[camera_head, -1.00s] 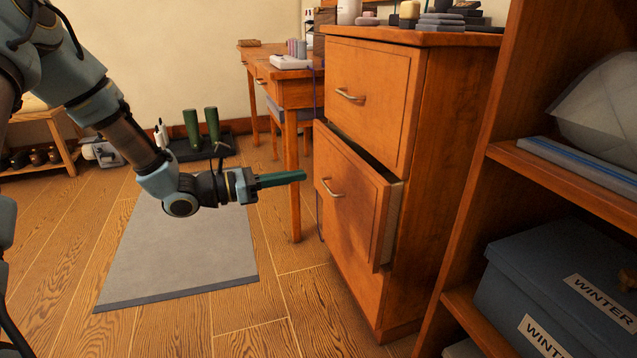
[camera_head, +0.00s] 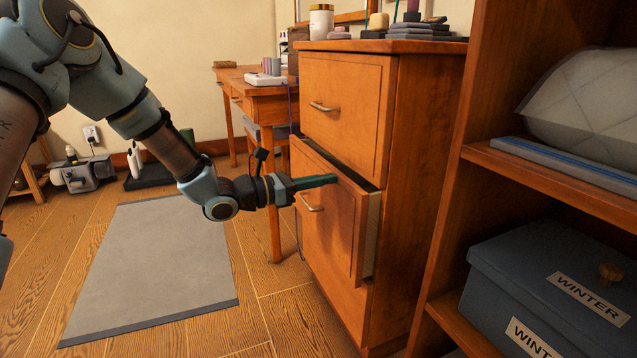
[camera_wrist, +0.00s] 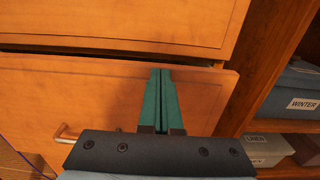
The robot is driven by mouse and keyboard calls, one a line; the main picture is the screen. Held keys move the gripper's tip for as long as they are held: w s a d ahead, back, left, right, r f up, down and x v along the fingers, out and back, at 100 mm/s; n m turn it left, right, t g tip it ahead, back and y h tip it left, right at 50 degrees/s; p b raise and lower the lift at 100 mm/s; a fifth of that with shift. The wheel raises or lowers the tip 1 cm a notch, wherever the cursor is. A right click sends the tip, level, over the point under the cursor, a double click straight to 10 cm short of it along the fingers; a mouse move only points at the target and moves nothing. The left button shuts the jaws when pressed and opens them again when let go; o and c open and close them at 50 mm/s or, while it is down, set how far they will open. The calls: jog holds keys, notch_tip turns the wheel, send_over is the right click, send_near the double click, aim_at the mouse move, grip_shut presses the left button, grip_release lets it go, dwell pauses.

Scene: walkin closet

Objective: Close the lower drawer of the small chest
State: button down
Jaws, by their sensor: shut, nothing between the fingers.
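The small chest (camera_head: 418,150) is wooden with two drawers. Its upper drawer (camera_head: 350,112) is shut. Its lower drawer (camera_head: 338,228) stands partly open, with a dark gap above its front and its pale side showing at the right. My gripper (camera_head: 335,179) is shut and empty, its green fingers pointing at the upper part of the lower drawer front. In the wrist view my gripper (camera_wrist: 160,72) overlaps the top edge of the lower drawer front (camera_wrist: 95,92), right of its handle (camera_wrist: 66,132). I cannot tell whether the fingertips touch the wood.
An open shelf (camera_head: 560,185) with a blue box (camera_head: 540,285) labelled WINTER stands close on the right. A desk (camera_head: 265,105) is behind the chest at left. A grey mat (camera_head: 155,265) lies on the floor. Jars and stacked items stand on the chest.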

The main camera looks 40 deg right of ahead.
aim_at(342, 173)
jog(key=x, duration=0.4)
jog(key=shift+s+d, duration=0.15)
jog(key=shift+d, duration=0.1)
jog(key=shift+r, duration=0.1)
jog(key=shift+d, duration=0.1)
